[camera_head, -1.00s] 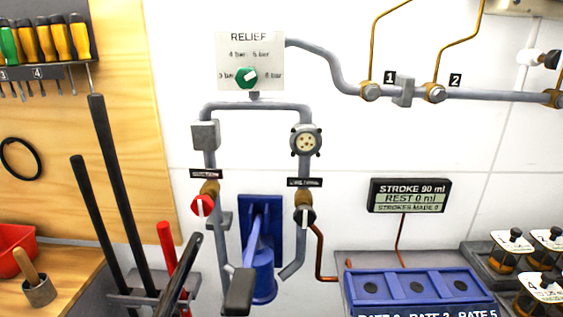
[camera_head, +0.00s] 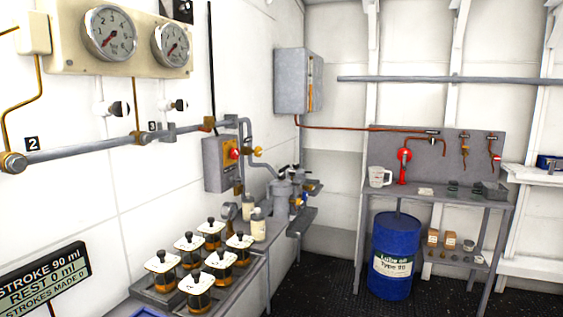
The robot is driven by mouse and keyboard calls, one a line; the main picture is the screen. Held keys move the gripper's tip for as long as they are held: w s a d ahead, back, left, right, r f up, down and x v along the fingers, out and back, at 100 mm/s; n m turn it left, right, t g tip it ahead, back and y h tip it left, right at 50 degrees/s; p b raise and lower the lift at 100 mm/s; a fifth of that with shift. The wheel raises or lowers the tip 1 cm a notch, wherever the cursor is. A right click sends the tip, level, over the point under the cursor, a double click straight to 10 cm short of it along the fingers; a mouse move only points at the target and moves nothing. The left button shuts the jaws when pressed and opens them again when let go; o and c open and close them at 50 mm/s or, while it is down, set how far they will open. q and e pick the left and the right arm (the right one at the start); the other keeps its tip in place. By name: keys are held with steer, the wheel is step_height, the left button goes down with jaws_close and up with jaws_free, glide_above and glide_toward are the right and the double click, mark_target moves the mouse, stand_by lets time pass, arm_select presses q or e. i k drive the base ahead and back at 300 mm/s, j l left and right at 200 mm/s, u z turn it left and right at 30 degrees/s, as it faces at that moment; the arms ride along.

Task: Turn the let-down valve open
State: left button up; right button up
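Neither of my grippers is in view. No valve in the current head view carries a label I can read as the let-down valve. The red and black valve knobs under the RELIEF plate, seen in the earlier frame, are out of view now. Small valves with red handles (camera_head: 497,158) sit on the grey back board at the far right, too small to read. A grey pipe (camera_head: 90,147) with brass fittings runs along the left wall below two round gauges (camera_head: 109,33) (camera_head: 171,45).
A display (camera_head: 45,280) reads STROKE 90 ml, REST 0 ml. A tray (camera_head: 150,296) of white-topped jars stands on the left bench. A blue oil drum (camera_head: 396,240) stands by the far bench (camera_head: 440,195). A grey cabinet (camera_head: 292,80) hangs in the corner. Dark floor (camera_head: 330,285) is clear.

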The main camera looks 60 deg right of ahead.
mark_target(258, 150)
steer(key=z, duration=1.65)
steer(key=i+l+z, duration=0.15)
